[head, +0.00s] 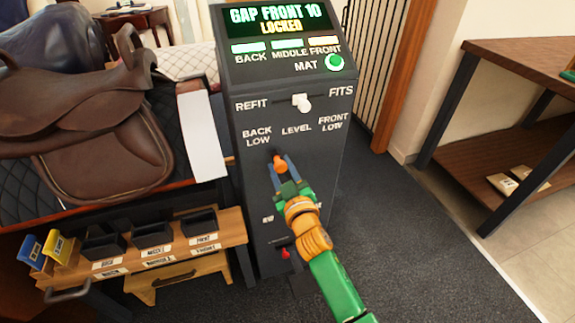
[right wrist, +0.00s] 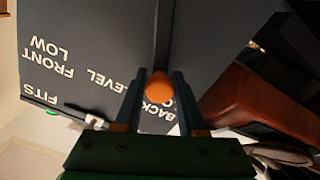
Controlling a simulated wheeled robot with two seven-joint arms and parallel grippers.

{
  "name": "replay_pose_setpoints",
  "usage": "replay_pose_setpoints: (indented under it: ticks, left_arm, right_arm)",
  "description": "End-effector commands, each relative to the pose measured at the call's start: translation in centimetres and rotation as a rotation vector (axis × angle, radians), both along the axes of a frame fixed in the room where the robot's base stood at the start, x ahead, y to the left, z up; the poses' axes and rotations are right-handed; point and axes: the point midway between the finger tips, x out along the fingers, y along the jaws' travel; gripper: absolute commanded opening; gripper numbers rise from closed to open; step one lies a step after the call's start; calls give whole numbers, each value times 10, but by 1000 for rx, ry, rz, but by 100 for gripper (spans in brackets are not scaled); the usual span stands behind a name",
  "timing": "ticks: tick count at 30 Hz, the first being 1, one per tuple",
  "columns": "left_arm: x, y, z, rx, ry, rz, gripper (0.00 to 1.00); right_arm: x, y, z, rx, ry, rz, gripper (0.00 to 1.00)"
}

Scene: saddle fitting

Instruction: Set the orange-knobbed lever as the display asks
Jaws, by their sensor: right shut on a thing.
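The orange-knobbed lever (head: 279,162) is on the front of a dark grey console (head: 250,190), below the labels BACK LOW, LEVEL and FRONT LOW. Its knob sits below and between BACK LOW and LEVEL; I cannot tell its exact setting. My right gripper (head: 283,166) is shut on the knob. The right wrist view shows the orange knob (right wrist: 158,85) between the two fingers of the right gripper (right wrist: 158,98). The display (head: 277,20) reads GAP FRONT 10, LOCKED. My left gripper is not in view.
A white-knobbed lever (head: 302,103) sits between REFIT and FITS. A green MAT button (head: 334,62) is above. A red knob (head: 285,254) is low on the console. A brown saddle (head: 85,110) and a bench with dark bins (head: 152,233) stand left. The floor right is clear.

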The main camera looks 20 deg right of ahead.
Motion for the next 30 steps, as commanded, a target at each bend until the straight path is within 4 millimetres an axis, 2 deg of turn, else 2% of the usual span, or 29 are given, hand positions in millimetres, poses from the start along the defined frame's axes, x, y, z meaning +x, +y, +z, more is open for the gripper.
replay_pose_setpoints:
  ticks: [3,10,11,13,14,23,26,30]
  left_arm:
    - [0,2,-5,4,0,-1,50]
    - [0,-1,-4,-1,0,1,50]
    - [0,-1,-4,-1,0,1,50]
    - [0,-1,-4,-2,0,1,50]
    - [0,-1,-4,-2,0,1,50]
    - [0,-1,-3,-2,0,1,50]
    - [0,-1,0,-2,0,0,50]
    - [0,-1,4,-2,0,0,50]
  right_arm:
    - [0,9,-3,-35,-4,8,0]
    - [-1,8,-2,-35,-2,7,0]
    - [-1,8,-2,-35,-2,7,45]
    - [0,8,-2,-35,-2,7,64]
    - [0,8,-2,-35,-4,7,68]
    - [-2,7,-1,-34,-6,6,68]
    - [-13,7,0,-34,-5,6,68]
    - [-39,7,-1,-33,-3,7,68]
